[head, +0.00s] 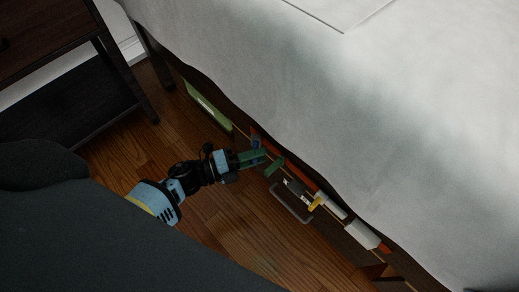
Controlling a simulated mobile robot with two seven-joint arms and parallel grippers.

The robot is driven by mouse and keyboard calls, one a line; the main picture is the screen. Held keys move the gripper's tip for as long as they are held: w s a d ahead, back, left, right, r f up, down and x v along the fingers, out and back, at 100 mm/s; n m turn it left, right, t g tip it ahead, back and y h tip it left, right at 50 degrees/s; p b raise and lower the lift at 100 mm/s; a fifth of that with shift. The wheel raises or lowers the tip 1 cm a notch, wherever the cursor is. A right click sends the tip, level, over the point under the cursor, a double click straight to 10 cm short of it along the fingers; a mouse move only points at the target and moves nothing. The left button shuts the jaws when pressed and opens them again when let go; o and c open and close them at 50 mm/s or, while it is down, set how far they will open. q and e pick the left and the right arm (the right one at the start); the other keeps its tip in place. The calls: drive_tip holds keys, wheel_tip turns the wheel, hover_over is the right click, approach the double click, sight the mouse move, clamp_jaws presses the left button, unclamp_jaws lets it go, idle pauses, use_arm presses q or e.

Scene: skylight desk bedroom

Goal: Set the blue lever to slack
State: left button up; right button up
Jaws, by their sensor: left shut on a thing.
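My left gripper (261,157) reaches in from the left, low beside the bed, with its fingers at the row of fittings under the bed edge. It is shut on what looks like the blue lever (256,142), a small blue piece showing at the fingertips. The fingers hide much of the lever, so its exact angle cannot be told. A green lever (275,167) sits just right of the fingertips. A yellow lever (316,203) is further right along the row. My right gripper is not in view.
The bed (330,110) with its pale cover overhangs the row. A grey wire handle (291,206), white blocks (362,235) and a green panel (208,106) line the under-bed edge. A dark nightstand (70,105) stands at left. The wood floor (225,225) is clear.

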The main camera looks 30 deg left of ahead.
use_arm(q)
drive_tip(key=shift+a+m+g+h+b, duration=0.65)
drive_tip(key=shift+m+g+h+b, duration=0.3)
drive_tip(key=shift+m+g, duration=0.75)
drive_tip(key=shift+a+m+g+h+b, duration=0.75)
drive_tip(key=shift+m+g+b, duration=0.35)
drive_tip(key=shift+g, duration=1.15)
drive_tip(key=shift+a+m+g+h+b, duration=0.6)
drive_tip(key=shift+m+g+h+b, duration=0.4)
drive_tip(key=shift+m+g, duration=0.7)
drive_tip(key=shift+g, duration=0.45)
drive_tip(key=o, duration=1)
